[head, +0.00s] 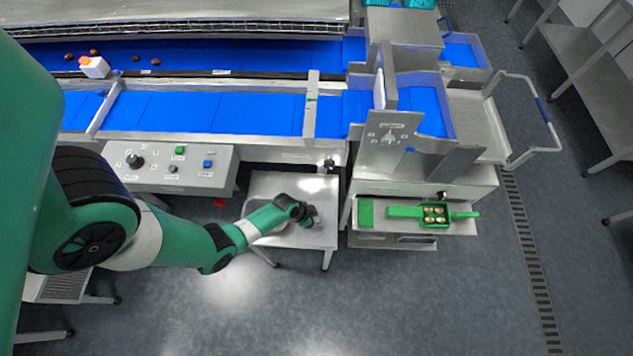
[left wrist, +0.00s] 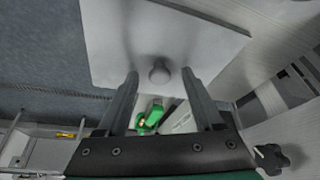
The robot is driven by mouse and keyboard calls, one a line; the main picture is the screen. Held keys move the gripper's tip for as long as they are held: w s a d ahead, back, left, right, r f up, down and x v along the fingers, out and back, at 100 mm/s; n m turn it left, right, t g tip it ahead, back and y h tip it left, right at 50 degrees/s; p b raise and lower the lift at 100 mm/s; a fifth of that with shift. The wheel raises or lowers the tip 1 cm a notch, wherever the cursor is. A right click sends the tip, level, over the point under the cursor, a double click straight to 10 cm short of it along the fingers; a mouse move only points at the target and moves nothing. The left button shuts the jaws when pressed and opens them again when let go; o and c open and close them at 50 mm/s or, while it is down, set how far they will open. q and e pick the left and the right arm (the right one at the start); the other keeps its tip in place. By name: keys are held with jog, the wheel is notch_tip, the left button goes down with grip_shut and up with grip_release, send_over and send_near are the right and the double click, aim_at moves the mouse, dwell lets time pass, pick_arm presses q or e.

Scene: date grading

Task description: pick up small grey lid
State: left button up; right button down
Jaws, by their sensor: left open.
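The small grey lid (left wrist: 160,72) shows in the left wrist view as a small round grey piece on the pale top of the small steel table (left wrist: 112,50). It lies between and just beyond my left fingertips (left wrist: 160,78), with a gap on each side. In the head view my left gripper (head: 312,215) is over the right part of the same table (head: 275,185). The lid is hard to make out there beside the gripper. My left gripper is open and empty. My right gripper is not in view.
A control panel (head: 215,175) and blue conveyor (head: 210,112) stand behind the table. To the right, a steel shelf (head: 400,228) holds a green tray (head: 420,221) with several round brownish items and a green block (head: 366,212). Open floor (head: 330,310) lies in front.

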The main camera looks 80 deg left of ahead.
aim_at(320, 219)
pick_arm(q)
grip_shut()
dwell(0.3)
jog(key=shift+r, duration=0.15)
jog(key=shift+r, duration=0.25)
notch_tip(320, 219, up, 3)
jog(key=shift+f+p, duration=0.2)
jog(key=shift+p, duration=0.85)
jog(key=s+d+r+p, duration=0.4)
jog(key=s+d+r, duration=0.3)
jog(key=d, duration=0.5)
notch_tip(320, 219, up, 3)
jog(key=shift+s+f+p, duration=0.15)
jog(key=shift+s+p, duration=0.05)
jog(key=shift+p, duration=0.15)
